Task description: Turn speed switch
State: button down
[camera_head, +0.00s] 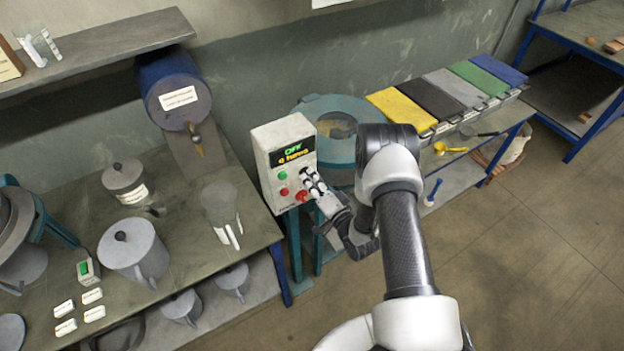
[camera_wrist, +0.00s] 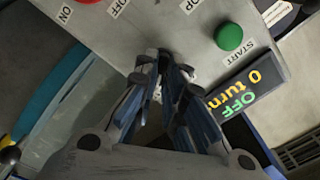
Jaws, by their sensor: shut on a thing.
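The control box (camera_head: 284,160) is pale grey, with a lit display (camera_head: 294,151) that reads OFF in green and a turns count in yellow. The display also shows in the wrist view (camera_wrist: 240,92), upside down, reading OFF and 0 turn. My gripper (camera_head: 313,184) is at the right side of the box's front panel. In the wrist view my gripper (camera_wrist: 166,66) has its fingers close together against the panel, shut on the small speed switch. The fingers hide nearly all of the switch, so its setting cannot be read.
A green START button (camera_wrist: 228,37) and a red button (camera_head: 302,196) sit near my fingers. A teal round machine (camera_head: 335,118) stands behind the box. The workbench (camera_head: 185,240) at left holds pots and a glass beaker (camera_head: 222,205). Coloured bins (camera_head: 445,95) stand at right.

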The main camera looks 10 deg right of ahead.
jog(key=n+b, duration=0.4)
jog(key=n, duration=0.2)
jog(key=shift+a+f+n+b, duration=0.1)
jog(key=shift+n+b, duration=0.3)
jog(key=n+b, duration=0.3)
jog(key=n, duration=0.1)
jog(key=shift+n+b, duration=0.35)
jog(key=shift+n, duration=0.05)
jog(key=shift+r, duration=0.2)
jog(key=c, duration=1.7)
grip_release()
jog(key=shift+s, duration=0.1)
